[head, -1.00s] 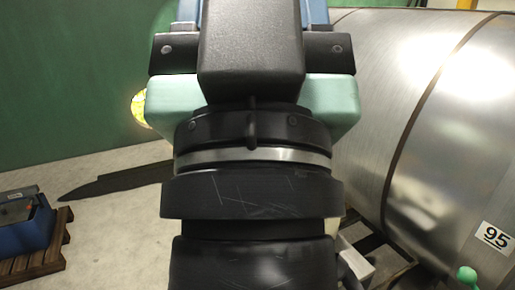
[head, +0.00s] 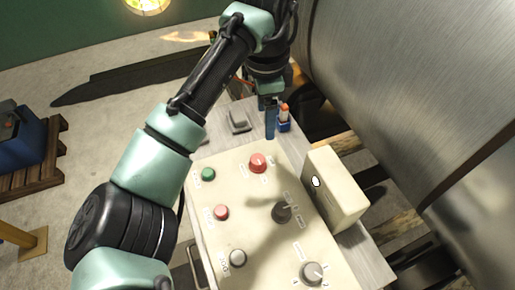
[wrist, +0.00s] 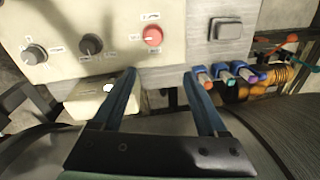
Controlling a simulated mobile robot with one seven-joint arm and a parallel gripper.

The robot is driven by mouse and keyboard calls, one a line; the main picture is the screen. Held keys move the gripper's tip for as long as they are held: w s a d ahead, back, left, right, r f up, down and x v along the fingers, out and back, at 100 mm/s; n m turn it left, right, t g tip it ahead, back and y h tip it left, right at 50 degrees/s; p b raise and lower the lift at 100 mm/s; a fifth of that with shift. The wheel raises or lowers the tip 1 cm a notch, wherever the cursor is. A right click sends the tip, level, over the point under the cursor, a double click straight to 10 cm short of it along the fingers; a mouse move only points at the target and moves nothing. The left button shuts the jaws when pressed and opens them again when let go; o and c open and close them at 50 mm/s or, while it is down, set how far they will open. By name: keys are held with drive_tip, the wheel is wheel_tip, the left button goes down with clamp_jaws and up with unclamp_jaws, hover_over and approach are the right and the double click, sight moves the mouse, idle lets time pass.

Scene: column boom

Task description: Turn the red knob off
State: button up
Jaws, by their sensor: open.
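The red knob (head: 258,162) is round and sits at the far end of a cream control panel (head: 240,225), with small labels around it. In the wrist view the red knob (wrist: 152,36) shows near the top centre, beyond the fingertips. Which way it is turned is too small to tell. My gripper (head: 269,120) is just past the panel's far edge, apart from the knob. In the wrist view my gripper (wrist: 159,73) is open, with blue fingers spread and nothing between them.
The panel also carries a dark knob (head: 282,211), a grey knob (head: 313,272), a green button (head: 208,174) and a pink-red button (head: 221,212). A cream box (head: 335,190) stands at its right. Capped markers (wrist: 223,73) are close to the right finger. A large metal coil (head: 430,90) fills the right.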

sight(258, 159)
drive_tip(key=shift+g, duration=0.4)
drive_tip(key=f, duration=0.4)
drive_tip(key=a+f, duration=0.1)
drive_tip(key=f, duration=0.8)
drive_tip(key=shift+s+a+f+p, duration=0.3)
drive_tip(key=shift+s+p, duration=0.05)
drive_tip(key=shift+p, duration=0.05)
drive_tip(key=shift+c, duration=0.2)
clamp_jaws()
